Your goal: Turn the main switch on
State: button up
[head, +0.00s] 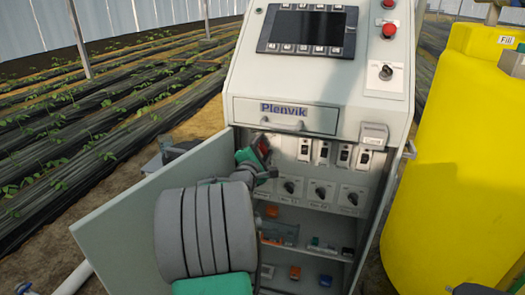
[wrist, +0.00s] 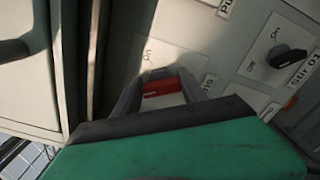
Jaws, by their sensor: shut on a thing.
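The main switch seems to be the red handle (wrist: 162,87) on a pale plate inside the open cabinet. An "On" label (wrist: 148,55) stands above it in the wrist view. The handle lies roughly sideways across that view; its exact setting is hard to tell. My gripper (wrist: 159,92) has one finger on each side of the handle and is shut on it. In the head view a bit of red (head: 263,147) shows at my gripper (head: 258,162), which hides most of the switch.
The cabinet door (head: 135,215) hangs open at left, close to my arm. Black rotary knobs (head: 320,192) and toggle switches (head: 323,152) sit right of my gripper. A drawer marked Plenvik (head: 285,115) is above. A yellow tank (head: 450,160) stands at right.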

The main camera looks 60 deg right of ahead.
jog(key=m+b, duration=0.1)
jog(key=m, duration=0.1)
jog(key=m+b, duration=0.1)
jog(key=shift+f+m+b, duration=0.35)
jog(key=shift+f+m, duration=0.05)
jog(key=m+b, duration=0.3)
jog(key=shift+f+m, duration=0.15)
jog(key=shift+m, duration=0.15)
jog(key=m+b, duration=0.5)
jog(key=shift+f+b, duration=0.1)
jog(key=shift+b, duration=0.2)
jog(key=shift+m+b, duration=1.2)
jog(key=shift+m, duration=0.2)
jog(key=o, duration=1.4)
jog(key=shift+r, duration=0.2)
jog(key=shift+c, duration=0.2)
